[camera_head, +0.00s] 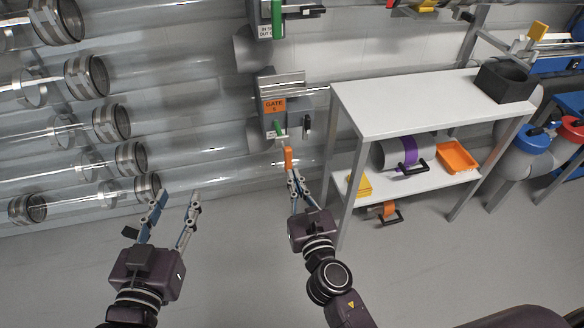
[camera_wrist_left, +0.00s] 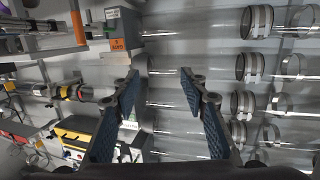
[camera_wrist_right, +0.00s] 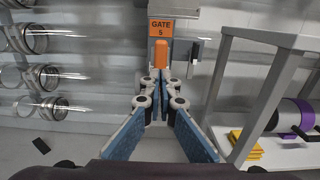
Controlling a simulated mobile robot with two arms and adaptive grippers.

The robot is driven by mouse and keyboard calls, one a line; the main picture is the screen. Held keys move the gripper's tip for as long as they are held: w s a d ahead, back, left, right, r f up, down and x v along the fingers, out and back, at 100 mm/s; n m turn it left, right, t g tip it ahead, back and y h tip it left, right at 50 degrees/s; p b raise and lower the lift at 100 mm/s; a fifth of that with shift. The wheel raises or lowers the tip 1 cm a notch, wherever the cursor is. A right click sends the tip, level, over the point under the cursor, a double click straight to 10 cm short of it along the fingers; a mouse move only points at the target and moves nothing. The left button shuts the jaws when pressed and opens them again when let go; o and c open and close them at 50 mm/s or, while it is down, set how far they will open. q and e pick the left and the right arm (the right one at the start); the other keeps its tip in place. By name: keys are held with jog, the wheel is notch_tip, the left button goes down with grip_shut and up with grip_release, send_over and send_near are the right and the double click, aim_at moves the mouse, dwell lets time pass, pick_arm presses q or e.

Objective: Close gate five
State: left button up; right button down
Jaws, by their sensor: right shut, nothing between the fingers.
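The gate five box (camera_head: 272,106) is a grey unit on the wall with an orange "GATE 5" label. The label also shows in the right wrist view (camera_wrist_right: 160,27). Below it hangs an orange handle (camera_head: 288,158), which shows in the right wrist view (camera_wrist_right: 160,54) just beyond the fingertips. My right gripper (camera_head: 295,178) is shut and empty, its tips at or just below the handle; I cannot tell whether they touch it. My left gripper (camera_head: 179,196) is open and empty, to the left of the gate, in front of the clear tubes.
A white shelf unit (camera_head: 420,103) stands close to the right of my right gripper, holding an orange tray (camera_head: 457,156) and yellow pads (camera_head: 359,186). Clear tubes with metal clamps (camera_head: 111,123) run along the left wall.

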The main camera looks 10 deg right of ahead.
aim_at(284, 142)
pick_arm(q)
jog(key=shift+s+a+f+g, duration=0.1)
jog(key=shift+f+g, duration=0.2)
jog(key=shift+f, duration=0.25)
pick_arm(e)
jog(key=shift+w, duration=1.45)
jog(key=shift+w+a, duration=0.1)
jog(key=shift+w, duration=0.3)
jog(key=w, duration=0.3)
jog(key=shift+w+r, duration=0.1)
jog(key=w, duration=0.4)
jog(key=shift+w+a, duration=0.15)
jog(key=shift+w, duration=0.6)
pick_arm(q)
jog(key=shift+s, duration=0.2)
pick_arm(e)
jog(key=shift+r, duration=0.15)
